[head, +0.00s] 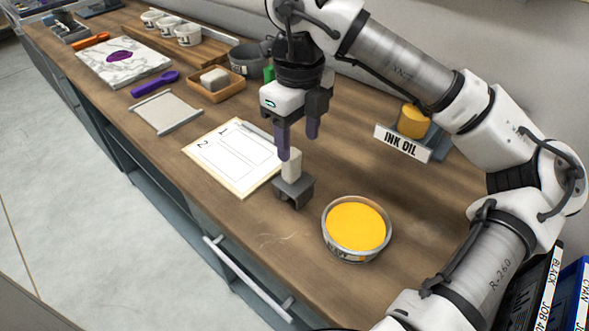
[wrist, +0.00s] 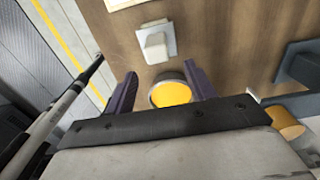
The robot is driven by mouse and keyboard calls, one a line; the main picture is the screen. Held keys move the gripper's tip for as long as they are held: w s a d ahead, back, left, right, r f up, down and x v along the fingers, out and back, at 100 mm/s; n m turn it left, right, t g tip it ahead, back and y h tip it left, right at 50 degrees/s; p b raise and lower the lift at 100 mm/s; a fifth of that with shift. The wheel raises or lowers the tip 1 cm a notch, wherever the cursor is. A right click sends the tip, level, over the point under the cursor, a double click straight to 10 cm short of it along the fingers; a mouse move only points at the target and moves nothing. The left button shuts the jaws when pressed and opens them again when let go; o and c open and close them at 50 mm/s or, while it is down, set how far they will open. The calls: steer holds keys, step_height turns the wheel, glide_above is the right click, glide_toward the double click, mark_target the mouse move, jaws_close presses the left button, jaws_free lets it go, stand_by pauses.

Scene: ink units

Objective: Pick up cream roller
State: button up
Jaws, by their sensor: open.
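The likely cream roller (head: 291,165) is an upright cream, block-like handle on a dark grey base (head: 293,189), near the bench's front edge. It also shows in the wrist view (wrist: 155,43), above the gap between the fingertips. My gripper (head: 298,146) is open and empty, its purple fingers pointing down. In the head view one fingertip appears close to the handle's top; I cannot tell if they touch. In the wrist view the open fingers (wrist: 160,76) have nothing between them but the more distant yellow ink tin.
A tin of yellow ink (head: 356,224) stands right of the roller. A numbered sheet (head: 232,157) lies left. An INK OIL sign (head: 402,143) with an amber jar (head: 412,121) stands behind, right. A wooden box (head: 217,88) holds a pale block. The bench's front edge is close.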

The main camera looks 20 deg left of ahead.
mark_target(293, 154)
steer(key=shift+a+f+p, duration=0.25)
steer(key=shift+f+p, duration=0.25)
steer(key=shift+f, duration=1.2)
steer(key=shift+a+f+p, duration=0.2)
steer(key=shift+f+p, duration=0.3)
steer(key=shift+f, duration=1.15)
steer(key=shift+c, duration=0.3)
steer(key=shift+w, duration=0.1)
steer(key=c, duration=1)
